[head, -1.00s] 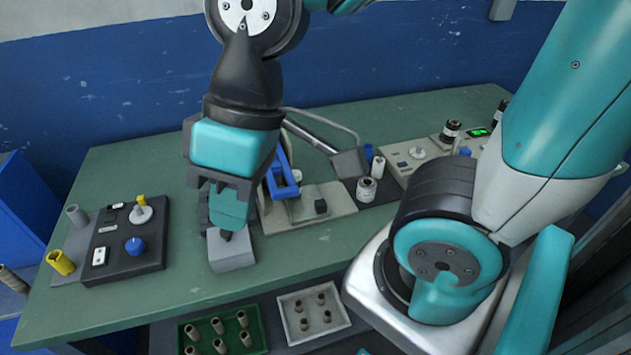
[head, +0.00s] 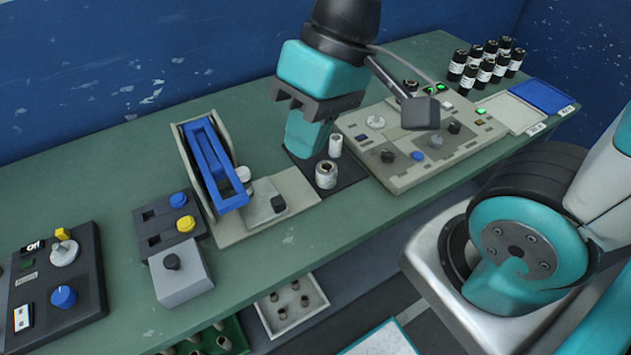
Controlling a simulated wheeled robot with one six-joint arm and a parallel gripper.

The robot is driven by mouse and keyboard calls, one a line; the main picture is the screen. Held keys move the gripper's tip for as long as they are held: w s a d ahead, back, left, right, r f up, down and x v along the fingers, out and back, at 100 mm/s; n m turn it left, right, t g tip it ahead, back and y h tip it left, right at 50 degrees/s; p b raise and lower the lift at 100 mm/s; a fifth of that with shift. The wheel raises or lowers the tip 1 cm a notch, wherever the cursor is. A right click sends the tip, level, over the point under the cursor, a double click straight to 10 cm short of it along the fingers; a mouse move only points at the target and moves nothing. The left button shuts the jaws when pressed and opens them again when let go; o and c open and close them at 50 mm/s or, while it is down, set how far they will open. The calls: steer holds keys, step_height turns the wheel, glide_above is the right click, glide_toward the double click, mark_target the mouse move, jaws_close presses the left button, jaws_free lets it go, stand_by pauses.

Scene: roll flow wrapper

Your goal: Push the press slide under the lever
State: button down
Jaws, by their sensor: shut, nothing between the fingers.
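The press stands on a beige base (head: 238,228) in the middle of the table, with a tall blue lever frame (head: 210,165) at its left side. A black knob (head: 278,203) sits on a low block on this base, right of the lever and apart from it; this looks like the press slide. A white round piece (head: 243,174) shows just right of the lever. My gripper (head: 303,152) is shut and empty, behind and to the right of the knob, over the dark mat. It touches neither the knob nor the lever. Its fingertips are hard to make out.
A dark box (head: 160,228) and grey knobbed block (head: 182,280) stand left. The front table strip is clear.

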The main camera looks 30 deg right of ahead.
steer(key=w+d+f+m+y+b, duration=0.2)
steer(key=w+d+f+m+b, duration=0.35)
steer(key=w+f+m, duration=0.45)
steer(key=w+d+f+m+y+b, duration=0.35)
steer(key=w+d+f+m, duration=0.25)
steer(key=f+m, duration=0.7)
steer(key=shift+n+h, duration=0.3)
steer(key=shift+h, duration=0.15)
steer(key=x, duration=1)
steer(key=shift+w+d+f, duration=0.2)
steer(key=shift+w+f, duration=0.05)
steer(key=shift+w, duration=0.05)
steer(key=shift+r, duration=0.1)
